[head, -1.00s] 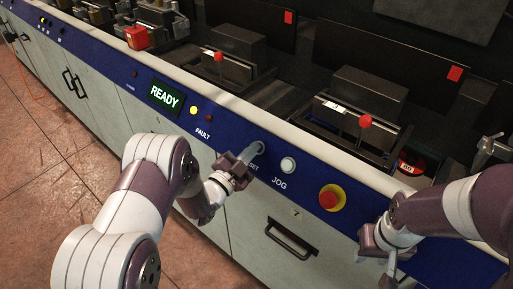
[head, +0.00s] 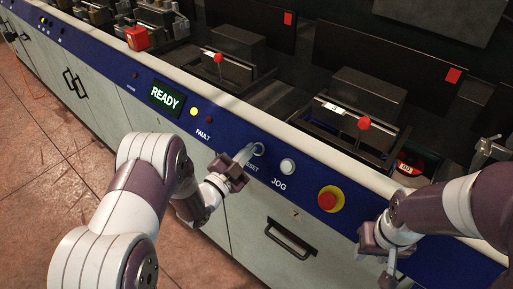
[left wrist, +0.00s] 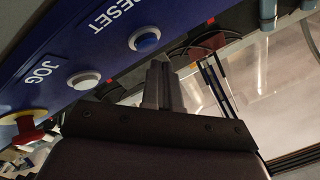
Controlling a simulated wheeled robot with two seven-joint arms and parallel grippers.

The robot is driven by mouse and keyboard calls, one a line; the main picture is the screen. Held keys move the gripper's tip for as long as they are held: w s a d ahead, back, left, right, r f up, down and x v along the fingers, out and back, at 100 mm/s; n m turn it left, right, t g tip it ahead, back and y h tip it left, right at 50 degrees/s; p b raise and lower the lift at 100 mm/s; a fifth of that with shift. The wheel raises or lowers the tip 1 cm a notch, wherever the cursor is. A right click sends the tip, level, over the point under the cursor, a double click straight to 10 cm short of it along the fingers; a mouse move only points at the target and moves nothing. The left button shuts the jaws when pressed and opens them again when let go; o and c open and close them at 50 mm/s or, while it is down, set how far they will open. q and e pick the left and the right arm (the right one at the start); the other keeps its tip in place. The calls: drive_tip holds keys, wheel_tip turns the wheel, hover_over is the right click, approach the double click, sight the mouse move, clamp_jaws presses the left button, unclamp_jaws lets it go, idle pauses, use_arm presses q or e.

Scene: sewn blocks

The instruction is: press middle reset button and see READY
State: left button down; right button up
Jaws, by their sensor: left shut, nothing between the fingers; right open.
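The display (head: 166,97) on the blue panel is lit and reads READY. The reset button shows in the left wrist view (left wrist: 146,39) as a blue cap in a white ring beside the RESET label. In the head view its ring (head: 257,149) is partly covered by my left fingers. My left gripper (head: 246,154) is shut and empty; in the left wrist view its fingertips (left wrist: 160,68) sit just apart from the button. My right gripper (head: 391,277) is open and empty in front of the panel at the lower right.
The white JOG button (head: 288,166) and the red emergency stop on its yellow base (head: 331,198) lie right of reset. A yellow lamp (head: 193,111) is lit beside the dark FAULT lamp (head: 209,119). A drawer handle (head: 291,240) sticks out below.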

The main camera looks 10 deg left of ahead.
use_arm(q)
drive_tip(key=s+a+r+p, duration=0.2)
drive_tip(key=s+r+p, duration=0.1)
drive_tip(key=shift+s+r, duration=0.1)
drive_tip(key=shift+s, duration=0.05)
drive_tip(key=shift+d, duration=0.1)
idle(0.7)
